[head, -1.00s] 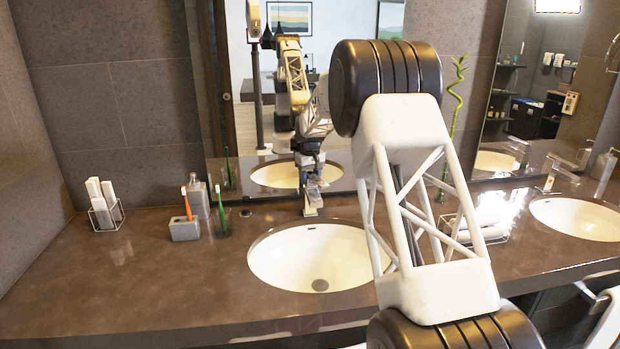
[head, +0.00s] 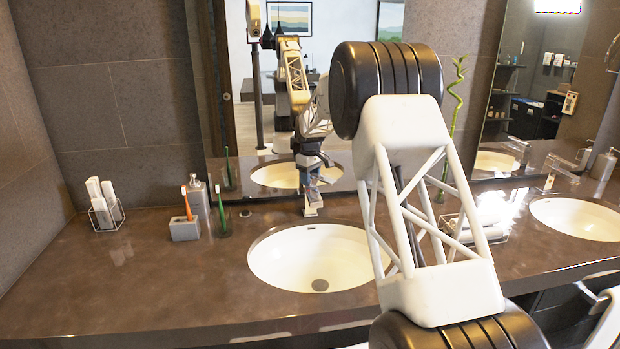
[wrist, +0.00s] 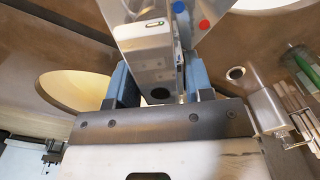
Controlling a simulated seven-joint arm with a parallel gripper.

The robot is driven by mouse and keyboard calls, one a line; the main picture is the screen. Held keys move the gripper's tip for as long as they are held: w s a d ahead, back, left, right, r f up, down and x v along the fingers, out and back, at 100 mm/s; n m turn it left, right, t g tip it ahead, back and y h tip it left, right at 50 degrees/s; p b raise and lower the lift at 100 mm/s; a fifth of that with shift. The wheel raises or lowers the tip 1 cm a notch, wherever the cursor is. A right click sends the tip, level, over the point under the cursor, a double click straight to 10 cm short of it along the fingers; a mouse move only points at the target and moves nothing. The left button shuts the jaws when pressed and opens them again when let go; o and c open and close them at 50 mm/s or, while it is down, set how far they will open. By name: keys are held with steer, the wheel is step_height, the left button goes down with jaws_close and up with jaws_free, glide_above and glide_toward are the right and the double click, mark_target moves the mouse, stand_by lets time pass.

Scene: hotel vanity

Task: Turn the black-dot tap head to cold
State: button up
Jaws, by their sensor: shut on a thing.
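The near tap (head: 312,208) stands behind the left basin; my gripper (head: 310,184) is at its top, seen small and partly merged with its surroundings in the head view. A blue dot (wrist: 178,7) and a red dot (wrist: 204,24) show beside the head. The exact angle of the head against these dots is unclear.
The left basin (head: 275,262) lies in front of the tap. A toothbrush holder (head: 184,229), a soap bottle (head: 199,200) and a glass with a green toothbrush (head: 221,222) stand to its left. A wire rack of rolled towels (head: 470,230) is to the right.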

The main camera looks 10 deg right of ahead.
steer(key=o, duration=1.3)
steer(key=shift+c, duration=0.2)
steer(key=shift+r, duration=0.1)
steer(key=shift+r, duration=3.85)
